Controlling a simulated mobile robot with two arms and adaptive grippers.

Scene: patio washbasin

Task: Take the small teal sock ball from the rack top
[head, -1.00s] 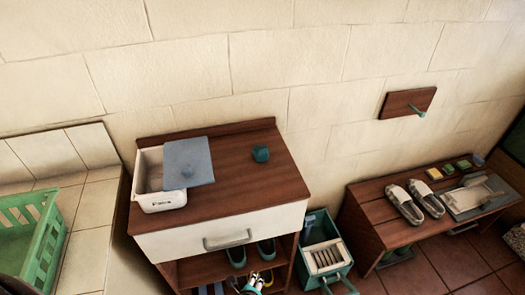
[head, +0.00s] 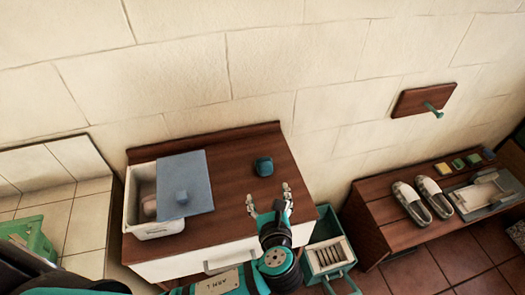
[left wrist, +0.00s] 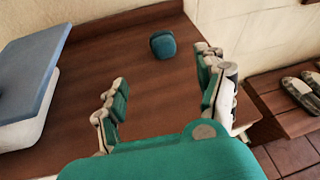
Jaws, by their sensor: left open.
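The small teal sock ball (head: 264,166) sits on the brown wooden rack top (head: 228,172), right of its middle. It also shows in the left wrist view (left wrist: 163,45), beyond the fingers. My left gripper (head: 268,199) reaches over the front right part of the rack top from below. Its two fingers are spread and empty, pointing toward the ball. In the left wrist view the open fingers (left wrist: 165,88) stand to either side of the view's middle, with the ball apart from them. My right gripper is not in view.
A white bin (head: 155,226) with a blue-grey lid (head: 186,182) lying partly over it stands on the rack's left side. A wall plate with a teal peg (head: 424,101) is at the right. A bench with shoes (head: 424,200) stands further right.

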